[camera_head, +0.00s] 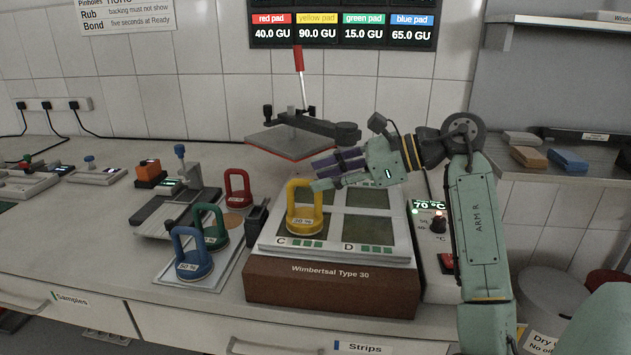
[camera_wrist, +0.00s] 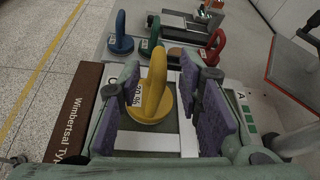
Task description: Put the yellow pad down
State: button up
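The yellow pad (camera_head: 304,221) is a round disc with an upright ring handle and a white label. It stands upright on the front left panel, marked C, of the brown Wimbertsal device (camera_head: 330,284). My gripper (camera_head: 314,174) is at the top of the yellow handle, reaching in from the right. In the wrist view the yellow pad (camera_wrist: 151,96) stands between my spread fingers, with gaps visible beside its handle. The fingers look open. The exact contact of the disc's underside with the panel is hidden.
Blue (camera_head: 190,259), green (camera_head: 211,230) and red (camera_head: 238,190) pads stand left of the device. A dark holder (camera_head: 257,217) is at its left edge. A plate with a red lever (camera_head: 298,62) is behind. A control box with a red button (camera_head: 446,263) is at right.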

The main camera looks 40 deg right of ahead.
jog(key=b+v, duration=0.1)
jog(key=v, duration=0.8)
jog(key=shift+s, duration=0.25)
jog(key=shift+d, duration=0.2)
dwell(1.2)
